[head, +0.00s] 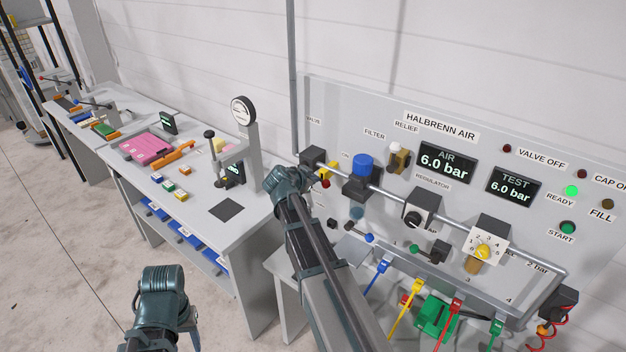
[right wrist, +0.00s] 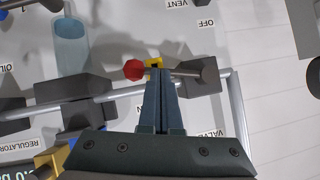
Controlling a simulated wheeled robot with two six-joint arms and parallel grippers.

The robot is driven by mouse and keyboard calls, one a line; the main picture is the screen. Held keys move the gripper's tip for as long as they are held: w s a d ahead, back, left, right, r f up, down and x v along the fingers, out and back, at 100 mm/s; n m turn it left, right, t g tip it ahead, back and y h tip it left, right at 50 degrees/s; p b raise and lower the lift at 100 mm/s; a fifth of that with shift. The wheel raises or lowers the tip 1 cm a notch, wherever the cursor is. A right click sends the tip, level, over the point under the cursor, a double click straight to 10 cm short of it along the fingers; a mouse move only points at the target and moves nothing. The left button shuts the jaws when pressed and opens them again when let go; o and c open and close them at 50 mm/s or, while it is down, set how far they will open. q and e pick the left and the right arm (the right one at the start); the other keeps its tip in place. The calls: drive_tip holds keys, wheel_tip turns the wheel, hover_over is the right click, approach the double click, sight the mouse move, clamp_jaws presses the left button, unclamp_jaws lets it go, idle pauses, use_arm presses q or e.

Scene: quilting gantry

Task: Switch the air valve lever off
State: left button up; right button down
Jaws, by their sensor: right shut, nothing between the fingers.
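The air valve shows at the left end of the pipe, with a dark body (head: 312,156), a yellow part (head: 328,170) and a red knob (head: 326,184). In the right wrist view the red knob (right wrist: 134,70) lies left of the fingertips and the dark valve body (right wrist: 202,76) right of them. My right gripper (head: 303,177) is shut and empty. Its fingertips (right wrist: 158,72) overlap the yellow part's edge (right wrist: 153,62); I cannot tell whether they touch. My left gripper (head: 165,283) is low at the left, away from the panel; its fingers do not show clearly.
The panel reads AIR 6.0 bar (head: 447,163) and TEST 6.0 bar (head: 513,186). The green READY lamp (head: 571,190) is lit; the VALVE OFF lamp (head: 507,148) looks dark. A gauge stand (head: 247,140) is at left.

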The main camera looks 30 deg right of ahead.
drive_tip(key=shift+f, duration=0.25)
drive_tip(key=shift+b, duration=0.35)
drive_tip(key=w+a+f+m+t+b, duration=0.2)
drive_tip(key=w+f+m+t+b, duration=0.2)
drive_tip(key=b, duration=0.8)
drive_tip(key=shift+w+f+m+t+y, duration=0.35)
drive_tip(key=shift+f+m+t, duration=0.3)
drive_tip(key=shift+f, duration=0.6)
